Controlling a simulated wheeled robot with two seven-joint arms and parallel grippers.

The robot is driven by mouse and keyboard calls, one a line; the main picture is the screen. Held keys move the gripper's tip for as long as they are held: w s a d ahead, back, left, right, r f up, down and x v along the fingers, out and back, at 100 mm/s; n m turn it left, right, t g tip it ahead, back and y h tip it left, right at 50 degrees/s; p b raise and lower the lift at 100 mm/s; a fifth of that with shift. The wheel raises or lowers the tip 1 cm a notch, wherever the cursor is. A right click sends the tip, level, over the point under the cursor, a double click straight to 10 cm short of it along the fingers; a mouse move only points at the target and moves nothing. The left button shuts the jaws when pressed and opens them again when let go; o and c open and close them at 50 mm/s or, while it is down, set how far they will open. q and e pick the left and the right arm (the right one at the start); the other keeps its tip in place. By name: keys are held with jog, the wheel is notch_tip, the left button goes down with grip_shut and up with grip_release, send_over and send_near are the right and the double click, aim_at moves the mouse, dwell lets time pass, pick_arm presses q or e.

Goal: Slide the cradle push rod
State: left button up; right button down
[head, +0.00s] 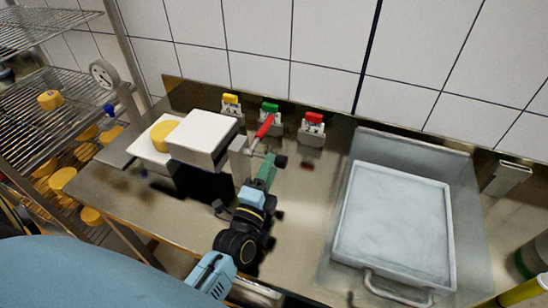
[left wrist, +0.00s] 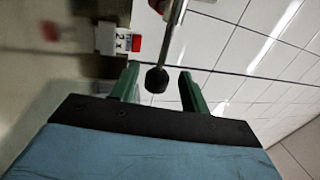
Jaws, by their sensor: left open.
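A thin grey push rod with a black knob (head: 281,161) juts from the cradle beside a white box-like block (head: 203,138). In the left wrist view, the knob (left wrist: 157,80) hangs between my two green fingers, with a gap on both sides. My left gripper (head: 268,165) is open, pointing away from me at the rod's end. A red handle (head: 265,127) slants up just behind the rod. How deep the knob sits between the fingers is hard to tell. My right gripper is not in view.
Yellow, green and red labelled blocks (head: 231,104) (head: 269,111) (head: 314,119) stand along the back wall. A grey tray (head: 340,235) fills the right side. A yellow cheese (head: 163,135) sits on the left, near wire racks (head: 40,70). Bare counter lies between the gripper and tray.

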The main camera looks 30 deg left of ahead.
pick_arm(q)
jog(key=shift+x, duration=1.75)
grip_shut()
